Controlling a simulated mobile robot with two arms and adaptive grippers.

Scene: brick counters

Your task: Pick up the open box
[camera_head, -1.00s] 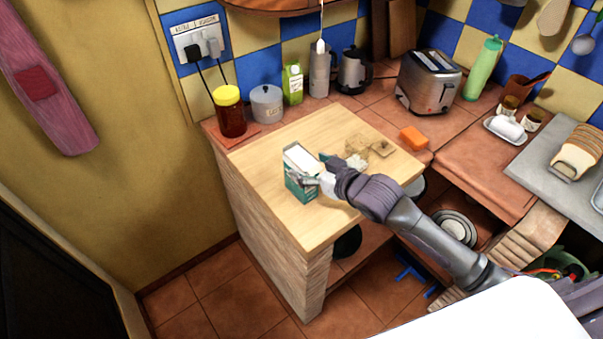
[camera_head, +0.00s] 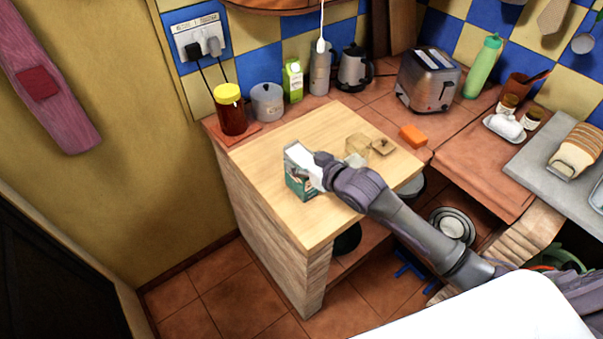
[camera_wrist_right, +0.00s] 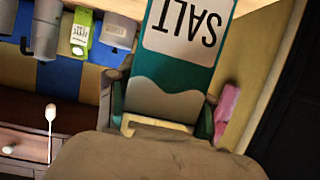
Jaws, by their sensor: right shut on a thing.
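A teal and white box (camera_head: 299,187) is upright at the left part of the wooden worktop (camera_head: 268,165). Its top end looks pale, but detail there is too small to tell. In the right wrist view the box (camera_wrist_right: 183,75) shows the upside-down word SALT. My right gripper (camera_head: 317,172) is at the box's right side and hides part of it. In the wrist view a finger of my right gripper (camera_wrist_right: 161,108) lies on each side of the box, shut on it. I cannot tell whether the box touches the worktop. My left gripper is not in view.
A small glass container (camera_head: 358,148) and a beige piece (camera_head: 383,147) lie right of the box. A yellow-lidded jar (camera_head: 230,110), grey pot (camera_head: 267,102), green carton (camera_head: 292,82) and toaster (camera_head: 428,80) stand behind. The worktop's front left is clear.

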